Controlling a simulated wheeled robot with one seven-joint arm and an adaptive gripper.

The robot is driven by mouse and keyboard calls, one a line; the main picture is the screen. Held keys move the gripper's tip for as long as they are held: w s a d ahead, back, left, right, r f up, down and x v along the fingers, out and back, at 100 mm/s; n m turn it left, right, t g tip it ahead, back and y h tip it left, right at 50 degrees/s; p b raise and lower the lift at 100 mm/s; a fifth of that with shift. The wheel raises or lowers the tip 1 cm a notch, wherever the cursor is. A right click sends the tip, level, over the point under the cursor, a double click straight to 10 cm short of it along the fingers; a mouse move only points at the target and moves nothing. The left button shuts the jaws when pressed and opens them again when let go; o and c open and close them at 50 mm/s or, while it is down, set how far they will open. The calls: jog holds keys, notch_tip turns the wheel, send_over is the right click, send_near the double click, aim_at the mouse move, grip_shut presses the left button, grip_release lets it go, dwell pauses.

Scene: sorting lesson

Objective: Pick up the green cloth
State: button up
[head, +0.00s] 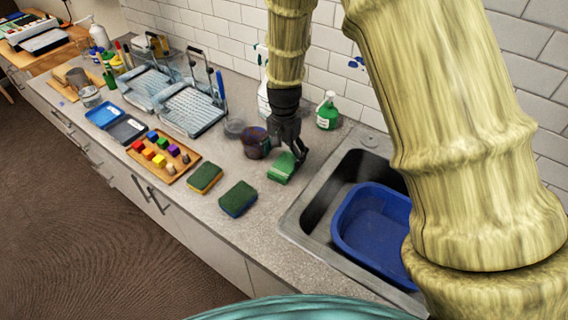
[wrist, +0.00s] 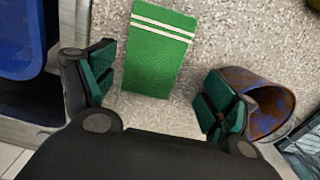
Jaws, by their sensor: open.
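The green cloth (head: 281,168) lies flat on the grey counter, left of the sink; my gripper hides part of it in the head view. In the wrist view the cloth (wrist: 158,52) is a green rectangle with two white stripes near its far end. My gripper (head: 293,152) is over the cloth, pointing down. In the wrist view my gripper (wrist: 158,95) is open, with one finger on each side of the cloth and nothing between the pads but the cloth's near end and bare counter.
A rusty, blue-stained pot (wrist: 262,103) stands close beside the right finger. The sink holds a blue basin (head: 372,228). Two green-topped sponges (head: 238,199) (head: 204,178) and a wooden tray of coloured blocks (head: 163,157) lie leftward. A green bottle (head: 327,112) stands behind.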

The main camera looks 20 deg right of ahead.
aim_at(284, 163)
jog(key=shift+s+f+p, duration=0.3)
jog(key=shift+s+f, duration=0.1)
jog(key=shift+s, duration=0.2)
jog(key=shift+s+f+p, duration=0.25)
jog(key=shift+s+f, duration=0.1)
jog(key=shift+s, duration=0.2)
jog(key=shift+w+f, duration=0.75)
jog(key=shift+s+r, duration=0.3)
jog(key=shift+s, duration=0.1)
jog(key=shift+c, duration=1.4)
jog(key=c, duration=0.3)
jog(key=shift+w, duration=0.1)
jog(key=c, duration=0.4)
